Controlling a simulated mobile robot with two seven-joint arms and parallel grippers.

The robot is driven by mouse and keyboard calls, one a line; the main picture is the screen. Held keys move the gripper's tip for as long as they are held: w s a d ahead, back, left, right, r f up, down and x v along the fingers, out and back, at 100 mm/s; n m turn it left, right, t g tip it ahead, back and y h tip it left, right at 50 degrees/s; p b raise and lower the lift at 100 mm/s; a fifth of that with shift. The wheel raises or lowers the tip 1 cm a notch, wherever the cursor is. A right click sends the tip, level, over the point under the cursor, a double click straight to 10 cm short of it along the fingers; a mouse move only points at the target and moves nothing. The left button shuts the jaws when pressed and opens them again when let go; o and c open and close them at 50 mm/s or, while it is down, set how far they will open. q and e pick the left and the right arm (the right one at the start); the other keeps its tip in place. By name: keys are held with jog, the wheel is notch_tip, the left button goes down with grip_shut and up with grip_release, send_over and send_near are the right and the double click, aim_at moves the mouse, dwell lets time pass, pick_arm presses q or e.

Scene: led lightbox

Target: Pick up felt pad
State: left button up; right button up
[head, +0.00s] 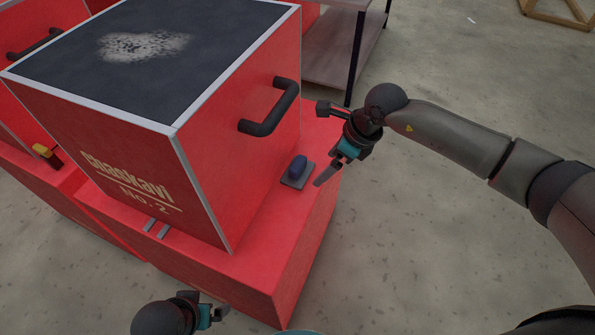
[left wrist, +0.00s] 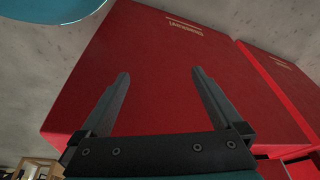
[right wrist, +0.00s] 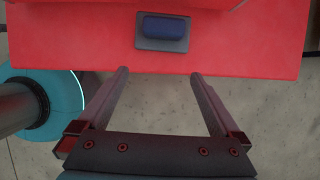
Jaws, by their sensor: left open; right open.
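The felt pad (head: 298,166) looks like a small dark blue block on a grey plate, lying on the red ledge beside the big red box. It also shows at the top of the right wrist view (right wrist: 165,28). My right gripper (head: 318,146) is open and empty, just right of the pad and apart from it. In the right wrist view its fingers (right wrist: 159,73) point toward the pad, with the ledge edge between. My left gripper (head: 208,304) is open and empty at the bottom of the head view, by the ledge's front; its fingers (left wrist: 160,73) face a red surface.
The red box (head: 265,150) has a dark top with a white smudge and a black handle (head: 270,108) above the pad. The red ledge (head: 262,222) runs around its base. A small yellow-topped item (head: 43,152) is at left. Concrete floor (head: 430,230) is clear at right.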

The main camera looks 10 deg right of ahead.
aim_at(298, 163)
jog(key=shift+w+a+b, duration=0.4)
jog(key=shift+w+a, duration=0.6)
jog(key=shift+a, duration=0.3)
jog(key=shift+w+a+f+b, duration=0.1)
jog(key=shift+w+a+b, duration=0.35)
jog(key=shift+w+a, duration=0.4)
jog(key=shift+b+x, duration=0.7)
jog(key=shift+x, duration=0.25)
pick_arm(q)
notch_tip(298, 163, up, 8)
jog(key=t, duration=0.1)
jog(key=shift+w+r+b, duration=0.25)
jog(key=shift+b, duration=0.05)
pick_arm(e)
jog(key=shift+a+f, duration=0.35)
jog(key=shift+f, duration=0.1)
pick_arm(q)
jog(key=shift+d, duration=0.1)
pick_arm(e)
jog(key=shift+c, duration=0.4)
jog(key=c, duration=1.2)
jog(key=shift+c, duration=0.2)
jog(key=shift+r, duration=0.15)
